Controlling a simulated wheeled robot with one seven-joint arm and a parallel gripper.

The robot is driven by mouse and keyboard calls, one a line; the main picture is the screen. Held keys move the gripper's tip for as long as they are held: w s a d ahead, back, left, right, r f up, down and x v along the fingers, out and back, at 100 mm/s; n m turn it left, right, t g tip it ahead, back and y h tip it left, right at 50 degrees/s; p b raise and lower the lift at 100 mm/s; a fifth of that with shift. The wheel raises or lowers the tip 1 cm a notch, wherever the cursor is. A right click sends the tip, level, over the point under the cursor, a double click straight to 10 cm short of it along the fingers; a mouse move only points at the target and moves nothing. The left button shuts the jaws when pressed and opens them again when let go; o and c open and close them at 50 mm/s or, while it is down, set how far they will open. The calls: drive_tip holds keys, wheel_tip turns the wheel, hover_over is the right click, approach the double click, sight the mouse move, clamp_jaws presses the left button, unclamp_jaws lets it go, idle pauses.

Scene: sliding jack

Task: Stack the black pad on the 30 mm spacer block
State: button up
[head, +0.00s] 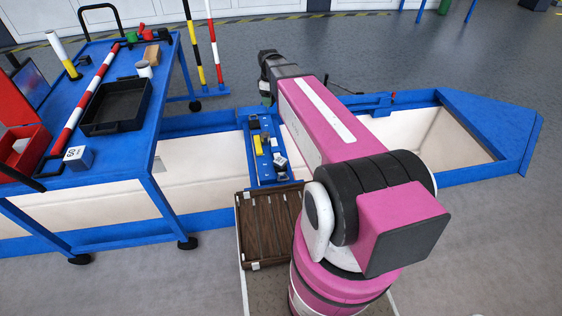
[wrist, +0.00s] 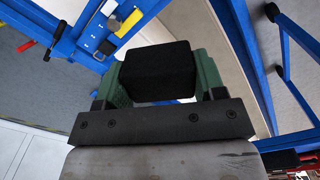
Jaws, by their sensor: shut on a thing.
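The black pad (wrist: 158,72) is a thick dark block held between the green fingers of my gripper (wrist: 160,80) in the wrist view. My gripper is shut on it. In the head view my gripper end (head: 266,88) is at the far end of my pink arm, in the air beyond the blue cross-beam; the pad cannot be made out there. A blue block with a white number label (head: 77,158) stands on the blue table, and its number looks like 60. I cannot tell which block is the 30 mm spacer.
A blue cross-beam (head: 251,160) over the pit carries a yellow block (head: 258,144) and several small grey pieces. The blue table (head: 120,160) at left holds a black tray (head: 117,105), a striped bar (head: 92,95) and a red toolbox (head: 22,135). A wooden slatted crate (head: 262,262) is near my base.

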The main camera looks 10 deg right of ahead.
drive_tip(key=w+a+f+n, duration=0.25)
drive_tip(key=f+n, duration=0.45)
drive_tip(key=f, duration=0.7)
drive_tip(key=n, duration=0.8)
hover_over(280, 160)
wheel_tip(280, 160, down, 23)
drive_tip(key=shift+s+f, duration=0.1)
drive_tip(key=shift+f, duration=1.95)
drive_tip(key=shift+f, duration=0.15)
drive_tip(key=o, duration=1)
drive_tip(key=shift+c, duration=0.2)
